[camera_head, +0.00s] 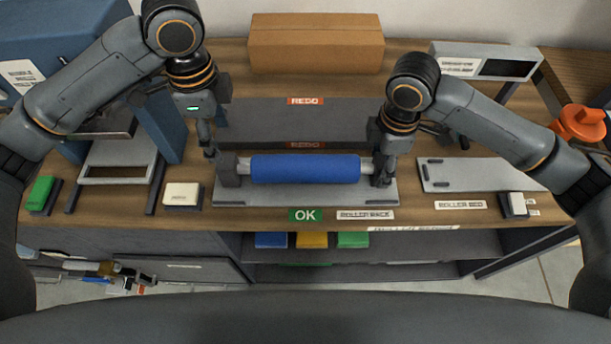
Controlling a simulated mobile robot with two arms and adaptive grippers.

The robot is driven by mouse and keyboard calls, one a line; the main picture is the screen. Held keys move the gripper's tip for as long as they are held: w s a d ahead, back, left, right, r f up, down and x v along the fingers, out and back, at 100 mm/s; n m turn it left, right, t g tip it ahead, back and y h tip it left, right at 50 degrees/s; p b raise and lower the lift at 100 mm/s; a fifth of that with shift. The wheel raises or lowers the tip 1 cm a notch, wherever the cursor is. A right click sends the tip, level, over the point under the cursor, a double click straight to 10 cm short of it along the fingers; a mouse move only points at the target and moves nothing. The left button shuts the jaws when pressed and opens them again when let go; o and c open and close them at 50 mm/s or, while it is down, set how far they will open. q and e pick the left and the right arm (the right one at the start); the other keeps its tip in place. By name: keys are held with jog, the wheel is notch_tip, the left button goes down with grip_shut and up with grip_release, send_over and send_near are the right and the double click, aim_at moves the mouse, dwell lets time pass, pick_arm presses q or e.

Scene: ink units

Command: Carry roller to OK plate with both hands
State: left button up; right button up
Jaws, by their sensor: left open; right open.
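The roller (305,169) is a blue cylinder with pale metal shaft ends, lying level left to right at the middle of the bench. It lies over the grey plate (290,196), just behind the green OK label (305,215). A dark block is at its left end. My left gripper (212,153) is open beside the roller's left end. My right gripper (383,172) is open at the roller's right shaft end and hides part of it. I cannot tell whether either gripper touches the shaft.
A dark grey plate with REDO labels (305,101) lies behind the roller. A cardboard box (316,45) stands at the back. A pale roller bed plate (480,174) lies to the right, with an orange object (578,122) beyond. Blue machinery stands left. Coloured bins (312,240) sit below the front edge.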

notch_tip(320, 180, up, 10)
jog(key=shift+f, duration=0.1)
pick_arm(q)
jog(key=shift+f, duration=0.1)
pick_arm(e)
jog(key=shift+f, duration=0.1)
dwell(0.5)
